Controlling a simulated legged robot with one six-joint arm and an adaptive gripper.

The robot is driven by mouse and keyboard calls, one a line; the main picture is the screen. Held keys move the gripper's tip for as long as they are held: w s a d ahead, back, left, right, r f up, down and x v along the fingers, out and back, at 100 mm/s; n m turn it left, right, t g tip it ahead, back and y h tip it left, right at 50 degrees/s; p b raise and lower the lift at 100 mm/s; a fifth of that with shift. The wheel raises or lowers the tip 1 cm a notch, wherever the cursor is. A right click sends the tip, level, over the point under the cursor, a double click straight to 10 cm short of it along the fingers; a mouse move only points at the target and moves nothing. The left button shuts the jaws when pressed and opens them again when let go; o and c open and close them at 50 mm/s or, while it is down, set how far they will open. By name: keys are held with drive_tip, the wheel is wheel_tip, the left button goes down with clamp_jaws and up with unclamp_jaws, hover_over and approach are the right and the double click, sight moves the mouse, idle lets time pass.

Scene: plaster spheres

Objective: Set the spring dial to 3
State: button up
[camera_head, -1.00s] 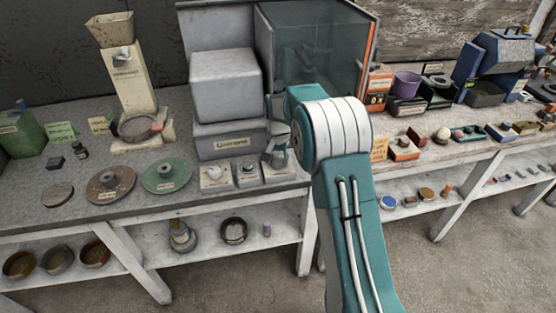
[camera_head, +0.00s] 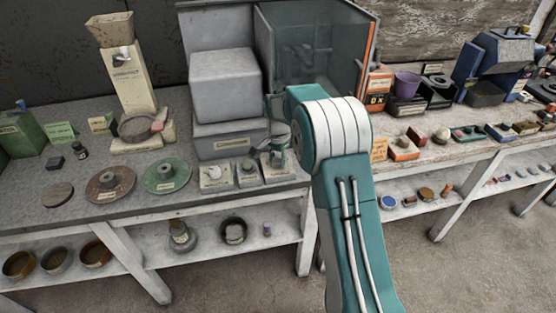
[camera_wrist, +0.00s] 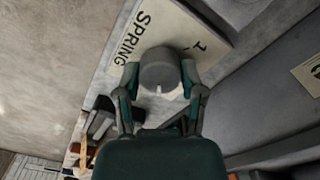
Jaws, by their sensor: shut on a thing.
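In the wrist view, the spring dial is a round grey knob (camera_wrist: 160,68) with a short white mark on the side facing my gripper. It sits on a pale plate (camera_wrist: 180,28) lettered SPRING, with a "1" visible at upper right. Other numbers are hidden. My gripper (camera_wrist: 159,82) is shut on the knob, one finger on each side. In the head view, my gripper (camera_head: 277,158) points down at the rightmost of three small pale blocks (camera_head: 285,177) along the bench front; the knob is mostly hidden there.
A pale block with a white knob (camera_head: 214,178) and one with a green-topped part (camera_head: 247,174) stand just left. A big grey machine (camera_head: 225,95) with a glass-fronted cabinet (camera_head: 310,50) stands behind. Green (camera_head: 166,176) and brown (camera_head: 110,184) discs lie further left.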

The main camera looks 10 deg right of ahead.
sight(277, 159)
drive_tip(key=shift+w, duration=0.15)
drive_tip(key=o, duration=1.1)
drive_tip(key=shift+a, duration=0.1)
drive_tip(key=shift+o, duration=0.2)
wheel_tip(277, 159, up, 12)
